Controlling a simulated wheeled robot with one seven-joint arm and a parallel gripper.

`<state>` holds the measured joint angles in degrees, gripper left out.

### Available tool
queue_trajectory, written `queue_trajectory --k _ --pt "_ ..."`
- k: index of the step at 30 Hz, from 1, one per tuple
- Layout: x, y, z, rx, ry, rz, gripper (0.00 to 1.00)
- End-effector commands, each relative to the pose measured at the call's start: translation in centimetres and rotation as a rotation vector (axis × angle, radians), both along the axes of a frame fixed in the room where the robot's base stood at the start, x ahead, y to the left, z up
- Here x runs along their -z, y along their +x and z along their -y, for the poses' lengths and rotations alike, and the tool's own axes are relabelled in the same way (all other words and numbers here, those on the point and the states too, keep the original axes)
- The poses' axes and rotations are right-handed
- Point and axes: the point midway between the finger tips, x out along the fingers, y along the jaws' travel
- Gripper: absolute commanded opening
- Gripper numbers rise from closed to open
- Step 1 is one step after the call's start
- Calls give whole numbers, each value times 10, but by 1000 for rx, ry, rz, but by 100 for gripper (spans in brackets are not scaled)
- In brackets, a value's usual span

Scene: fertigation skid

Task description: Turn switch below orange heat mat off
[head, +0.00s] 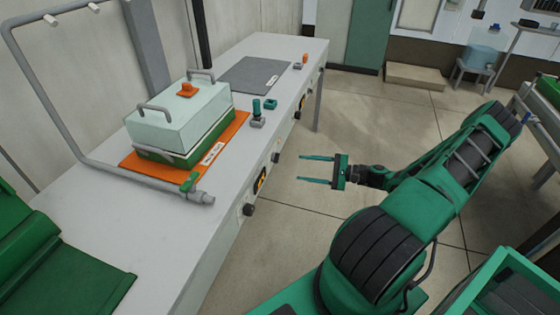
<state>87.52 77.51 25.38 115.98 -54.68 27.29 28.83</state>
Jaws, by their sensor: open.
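The orange heat mat (222,147) lies on the grey bench, under a clear-lidded propagator box (183,118) with a green base. On the bench's front face below the mat is a black switch plate with orange marks (260,180). Dark round knobs stick out on either side of it, one nearer (248,209) and one farther (276,157). The switch's setting is too small to read. My gripper (299,169) is open and empty, its two green fingers pointing left towards the bench front. It appears apart from the switch and the knobs.
A grey mat (255,75) lies farther along the bench (285,48), with another orange-marked plate (300,108) on the front below it. A grey pipe (100,166) with a green-handled valve runs along the near side.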

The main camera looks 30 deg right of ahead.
Motion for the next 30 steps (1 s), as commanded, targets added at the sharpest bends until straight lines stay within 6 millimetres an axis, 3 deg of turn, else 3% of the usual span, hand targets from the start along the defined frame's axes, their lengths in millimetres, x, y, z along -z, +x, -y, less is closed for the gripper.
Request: queue_trajectory --k 3,8,24,30 --pt "-1 3 11 56 47 31 52" --pt "-2 8 13 78 67 45 52" --pt "-2 73 -39 76 65 44 52" --pt "-2 87 -49 77 65 44 52"
